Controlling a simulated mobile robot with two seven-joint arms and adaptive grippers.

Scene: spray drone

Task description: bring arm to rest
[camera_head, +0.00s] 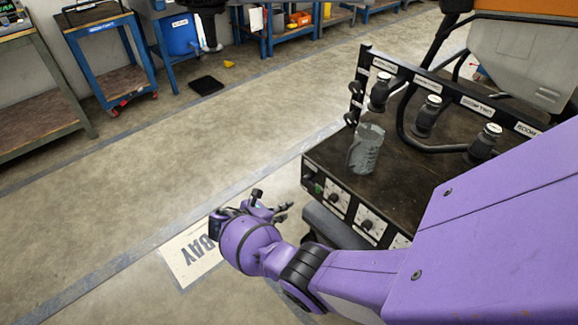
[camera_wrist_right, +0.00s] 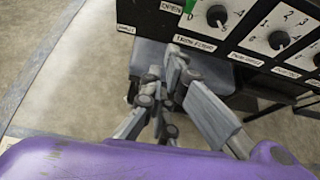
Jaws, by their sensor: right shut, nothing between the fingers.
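My purple right arm comes in from the right in the head view, crossing in front of the dark station. Its gripper (camera_head: 284,211) is low over the floor, beside the front left corner of the station, and holds nothing. In the right wrist view the gripper fingers (camera_wrist_right: 172,82) are together, below the station's dial panel (camera_wrist_right: 235,25). I cannot tell whether they touch the station. My left gripper is not in view.
The dark station (camera_head: 400,195) bears a grey translucent jug (camera_head: 366,149) and several black-and-white fittings along its back rail. A floor sign (camera_head: 190,258) lies under my wrist. Open floor (camera_head: 130,185) extends left. Blue carts (camera_head: 108,62) stand at the back.

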